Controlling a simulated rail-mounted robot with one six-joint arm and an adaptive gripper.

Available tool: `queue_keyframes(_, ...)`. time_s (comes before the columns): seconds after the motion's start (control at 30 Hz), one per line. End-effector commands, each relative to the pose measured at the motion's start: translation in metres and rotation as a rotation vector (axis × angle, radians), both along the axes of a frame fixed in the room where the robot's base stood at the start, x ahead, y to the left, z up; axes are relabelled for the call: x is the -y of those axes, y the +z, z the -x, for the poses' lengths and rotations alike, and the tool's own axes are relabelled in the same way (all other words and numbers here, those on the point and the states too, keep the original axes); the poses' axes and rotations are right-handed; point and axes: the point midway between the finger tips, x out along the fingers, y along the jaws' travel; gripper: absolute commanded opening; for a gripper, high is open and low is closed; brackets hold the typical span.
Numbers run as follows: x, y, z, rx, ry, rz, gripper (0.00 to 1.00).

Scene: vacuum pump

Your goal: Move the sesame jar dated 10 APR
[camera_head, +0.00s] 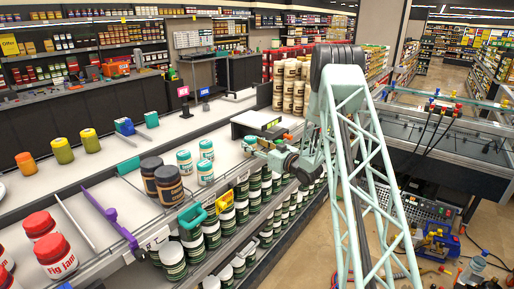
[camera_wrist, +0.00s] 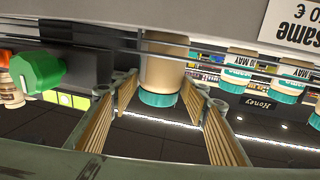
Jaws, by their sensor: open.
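My gripper (camera_wrist: 160,88) is open in the wrist view, with one finger on each side of a tan jar (camera_wrist: 162,70) with a teal lid. I see gaps on both sides of this jar, and no date on its visible side. More teal-lidded jars (camera_wrist: 238,74) stand to its right, with a partly readable MAY date on their labels. In the head view my gripper (camera_head: 268,149) is at the shelf's edge, to the right of several white jars with teal lids (camera_head: 205,172). Their dates are too small to read there.
A price card (camera_wrist: 292,22) reading "same" hangs at the upper right of the wrist view, and a green object (camera_wrist: 36,70) is at left. Dark-lidded jars (camera_head: 168,186), a purple divider (camera_head: 108,218) and red-lidded jars (camera_head: 55,257) stand further left on the shelf.

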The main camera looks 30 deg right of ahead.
Motion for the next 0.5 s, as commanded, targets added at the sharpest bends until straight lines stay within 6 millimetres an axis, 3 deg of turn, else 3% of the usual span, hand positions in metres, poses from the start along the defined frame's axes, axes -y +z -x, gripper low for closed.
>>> queue_keyframes(0.2,-0.004,0.0,-0.013,0.0,0.0,-0.001,0.42)
queue_keyframes(0.5,-0.005,0.0,-0.015,0.0,0.0,-0.001,0.42)
